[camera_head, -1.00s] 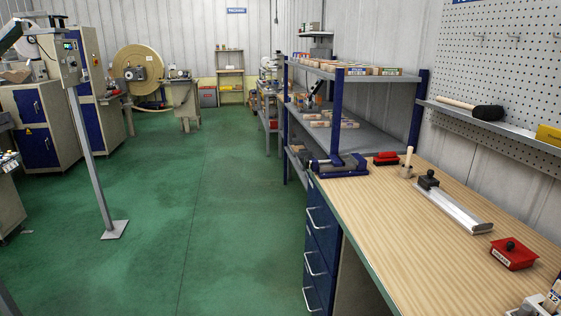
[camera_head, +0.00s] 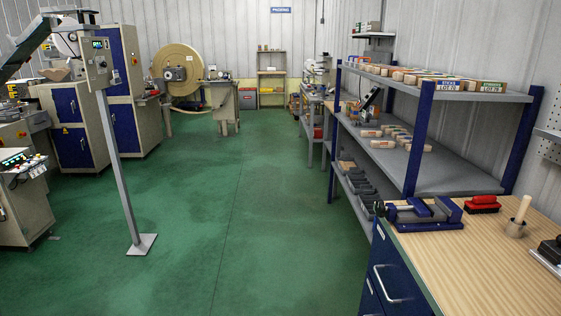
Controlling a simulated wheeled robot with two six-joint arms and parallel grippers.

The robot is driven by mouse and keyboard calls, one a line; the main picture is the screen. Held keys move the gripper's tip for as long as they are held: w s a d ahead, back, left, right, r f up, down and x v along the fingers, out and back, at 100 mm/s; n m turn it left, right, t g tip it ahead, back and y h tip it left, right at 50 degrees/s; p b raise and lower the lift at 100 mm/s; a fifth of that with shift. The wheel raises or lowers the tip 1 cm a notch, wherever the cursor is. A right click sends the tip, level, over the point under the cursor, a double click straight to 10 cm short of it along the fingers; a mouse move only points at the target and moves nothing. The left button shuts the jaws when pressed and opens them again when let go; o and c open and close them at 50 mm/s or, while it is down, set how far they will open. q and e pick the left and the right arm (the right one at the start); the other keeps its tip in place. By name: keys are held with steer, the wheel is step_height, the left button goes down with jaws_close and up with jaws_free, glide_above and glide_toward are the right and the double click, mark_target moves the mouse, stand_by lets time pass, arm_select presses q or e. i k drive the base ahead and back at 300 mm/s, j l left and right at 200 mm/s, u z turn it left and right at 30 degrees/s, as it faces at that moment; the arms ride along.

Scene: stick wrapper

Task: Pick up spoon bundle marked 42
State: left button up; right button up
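Several wrapped bundles (camera_head: 384,143) lie on the middle shelf of the rack at the right. More bundles with coloured labels (camera_head: 418,77) stand in a row on its top shelf; two labels there seem to read "LOT" with a number too small to be sure of. I cannot tell which bundle is marked 42. Neither of my grippers shows in the head view.
The grey rack with blue posts (camera_head: 415,140) stands behind the wooden workbench (camera_head: 480,265), which holds a blue vise (camera_head: 425,213), a red brush (camera_head: 482,203) and a pestle in a cup (camera_head: 517,222). A post on a foot plate (camera_head: 142,244) stands left. Green floor (camera_head: 230,220) is clear between.

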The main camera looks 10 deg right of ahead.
mark_target(363, 133)
steer(key=i+j, duration=0.1)
steer(key=i, duration=1.35)
steer(key=i+z, duration=0.5)
steer(key=i+j+z, duration=0.3)
steer(key=z, duration=0.15)
steer(key=i+j+z, duration=0.7)
steer(key=i+j, duration=0.15)
